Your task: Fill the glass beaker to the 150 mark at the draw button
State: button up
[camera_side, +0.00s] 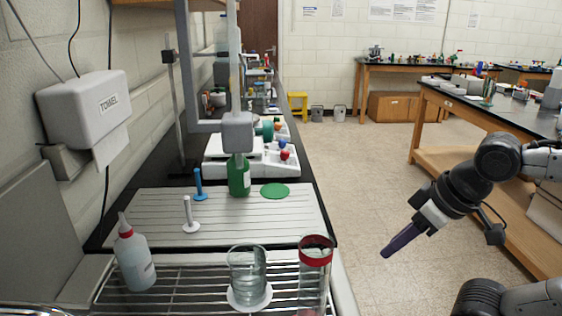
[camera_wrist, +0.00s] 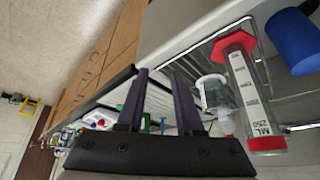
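A clear glass beaker (camera_side: 248,262) stands upright on a white disc on the wire rack. Its marks are too small to read, and I cannot tell whether it holds liquid. In the wrist view the beaker (camera_wrist: 213,93) shows beyond my fingers, to the right. My gripper (camera_side: 387,253) is right of the bench over open floor, pointing down-left, apart from everything. In the wrist view its two dark purple fingers (camera_wrist: 160,76) are spread with nothing between them. I cannot identify a draw button for certain; a blue post (camera_side: 198,184) and a white post (camera_side: 189,214) stand on the ribbed board.
A red-ringed graduated cylinder (camera_side: 314,278) stands close right of the beaker. A wash bottle (camera_side: 135,262) is left on the rack (camera_side: 190,280). A green bottle (camera_side: 239,177) and green disc (camera_side: 275,191) are farther back. A blue cylinder (camera_wrist: 293,41) shows in the wrist view.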

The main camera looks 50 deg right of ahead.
jog(key=shift+s+a+f+m, duration=0.1)
jog(key=shift+s+m, duration=0.15)
jog(key=shift+m, duration=0.35)
jog(key=shift+c, duration=1.2)
jog(key=shift+s+a+r+m+g, duration=0.15)
jog(key=shift+a+r+m+g, duration=0.15)
jog(key=shift+m, duration=0.5)
jog(key=shift+c, duration=1.1)
jog(key=a+r+m+y, duration=0.1)
jog(key=r+m, duration=0.1)
jog(key=m, duration=0.1)
jog(key=a+r+m+y, duration=0.1)
jog(key=r+m, duration=0.2)
jog(key=a+r+m+y, duration=0.1)
jog(key=a+r+m, duration=0.1)
jog(key=m, duration=0.1)
jog(key=shift+w+r+m+g, duration=0.3)
jog(key=shift+r+m, duration=0.1)
grip_shut()
jog(key=w+d+r+m+t+y, duration=0.1)
jog(key=w+r+m, duration=0.3)
jog(key=r+m, duration=0.3)
jog(key=w+d+r+m+t+y, duration=0.1)
jog(key=w+r+m, duration=0.3)
jog(key=r, duration=0.7)
jog(key=m+y, duration=0.1)
jog(key=m, duration=0.1)
jog(key=shift+d+r+m, duration=0.15)
jog(key=shift+r+m, duration=0.25)
